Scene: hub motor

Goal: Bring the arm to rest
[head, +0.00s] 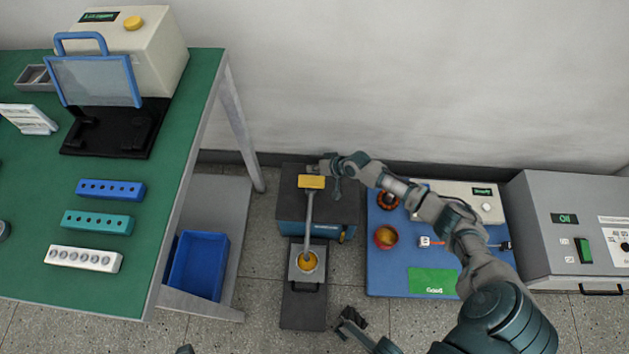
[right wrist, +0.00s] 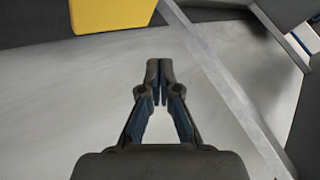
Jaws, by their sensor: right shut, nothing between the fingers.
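My right arm reaches in from the lower right of the head view. Its right gripper (head: 325,166) is just above and right of a yellow block (head: 311,182) at the end of a grey bar (head: 308,222). In the right wrist view, the right gripper (right wrist: 159,80) is shut and empty, fingertips together over a grey surface. The yellow block (right wrist: 112,14) shows there at the upper left, apart from the fingers. A dark gripper-like part (head: 350,325) of mine shows at the bottom of the head view; its jaw state is unclear.
The bar belongs to a dark floor-standing device (head: 292,209). A blue mat (head: 389,275) with small parts lies under my right forearm. A grey oil cabinet (head: 540,225) stands at right, a green table (head: 30,220) at left. Bare floor (head: 262,285) shows between.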

